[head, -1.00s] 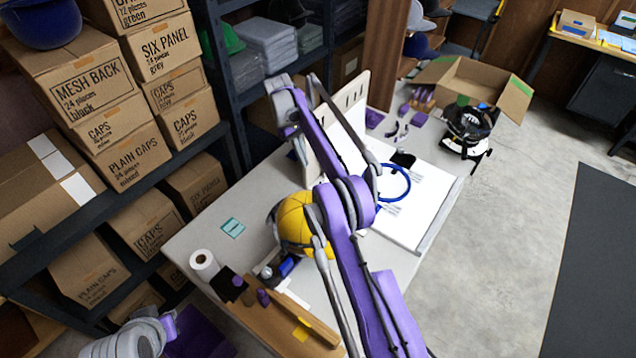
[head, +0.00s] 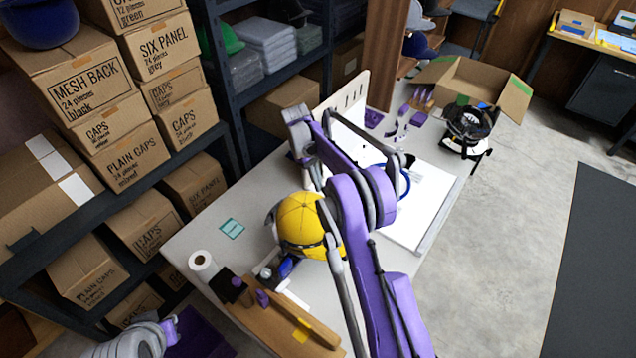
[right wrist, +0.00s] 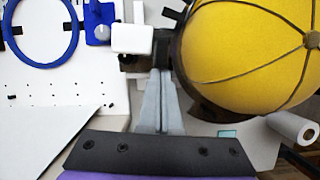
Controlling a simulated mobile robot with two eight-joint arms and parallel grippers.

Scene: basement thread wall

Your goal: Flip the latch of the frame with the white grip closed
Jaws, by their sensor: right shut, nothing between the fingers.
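A yellow cap (head: 302,220) sits on its frame on the white table; it also shows large in the right wrist view (right wrist: 250,50). A white grip (right wrist: 133,39) sticks out left of the cap, with a dark fitting (right wrist: 161,48) beside it. I cannot make out the latch's position. My right gripper (right wrist: 160,76) is shut and empty, its tips just below the dark fitting in that view; whether they touch it I cannot tell. In the head view my right arm hides the cap's far side. My left gripper is not clearly seen.
A blue hoop (right wrist: 43,28) is on the white board left of the grip. A paper roll (head: 203,265), a teal card (head: 232,229) and a wooden strip (head: 270,318) lie near the cap. A second, black frame (head: 468,125) stands at the table's far right end.

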